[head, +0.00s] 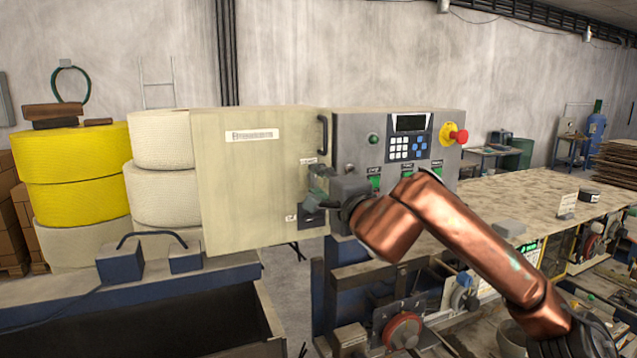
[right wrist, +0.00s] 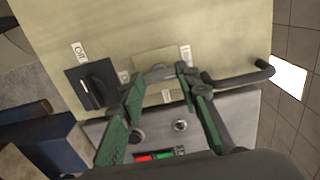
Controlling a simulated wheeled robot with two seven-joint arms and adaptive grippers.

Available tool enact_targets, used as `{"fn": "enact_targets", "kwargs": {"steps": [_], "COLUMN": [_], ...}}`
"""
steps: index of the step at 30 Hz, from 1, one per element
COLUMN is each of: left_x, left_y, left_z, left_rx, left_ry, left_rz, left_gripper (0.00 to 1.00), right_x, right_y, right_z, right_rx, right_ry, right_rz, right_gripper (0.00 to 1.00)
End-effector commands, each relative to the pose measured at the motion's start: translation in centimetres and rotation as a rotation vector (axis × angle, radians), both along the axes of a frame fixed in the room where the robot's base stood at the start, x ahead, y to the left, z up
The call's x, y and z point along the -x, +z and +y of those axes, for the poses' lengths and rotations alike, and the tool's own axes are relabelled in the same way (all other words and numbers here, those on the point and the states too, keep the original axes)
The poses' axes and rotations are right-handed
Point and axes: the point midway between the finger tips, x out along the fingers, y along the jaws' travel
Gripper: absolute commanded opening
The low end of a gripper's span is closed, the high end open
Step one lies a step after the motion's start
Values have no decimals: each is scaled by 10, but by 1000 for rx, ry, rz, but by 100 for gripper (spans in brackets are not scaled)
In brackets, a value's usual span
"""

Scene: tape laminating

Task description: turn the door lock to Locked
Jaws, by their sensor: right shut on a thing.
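The door lock (right wrist: 158,71) is a small grey piece on the cream cabinet door (head: 262,180). My right gripper (head: 318,184) comes from the right, in front of the door's right edge, and hides the lock in the head view. In the right wrist view its green fingers (right wrist: 158,80) are on either side of the lock, shut on it. Small white labels (right wrist: 185,55) lie around the lock, but their words are too small to read, so I cannot tell its setting. My left gripper is not in view.
A black rotary switch (right wrist: 95,86) labelled Off sits beside the lock. A black door handle (head: 323,135) is above it. The grey control panel (head: 350,125) has a keypad, buttons and a red emergency stop (head: 458,135). A blue machine frame (head: 120,262) stands in front.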

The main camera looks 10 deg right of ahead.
Motion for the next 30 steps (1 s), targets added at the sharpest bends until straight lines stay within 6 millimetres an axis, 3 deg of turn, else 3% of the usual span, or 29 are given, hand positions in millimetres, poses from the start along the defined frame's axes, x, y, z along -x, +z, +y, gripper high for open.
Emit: {"fn": "enact_targets", "kwargs": {"steps": [1, 2, 9, 20, 23, 30], "left_x": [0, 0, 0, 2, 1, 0], "left_y": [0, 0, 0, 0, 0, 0], "left_z": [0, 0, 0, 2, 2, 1], "left_rx": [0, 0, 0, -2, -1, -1], "left_ry": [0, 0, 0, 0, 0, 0], "left_rz": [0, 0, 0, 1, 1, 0], "left_gripper": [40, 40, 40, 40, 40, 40], "right_x": [0, 0, 0, 6, 18, 67], "right_y": [0, 0, 0, 0, 0, 0], "right_z": [0, 0, 0, -1, -4, -14], "right_rx": [2, 2, 1, 1, 2, 2], "right_ry": [-1, -1, -1, 0, 0, -1], "right_rz": [-1, -1, 0, -1, -2, -2], "right_gripper": [6, 31, 48, 48, 48, 48]}}
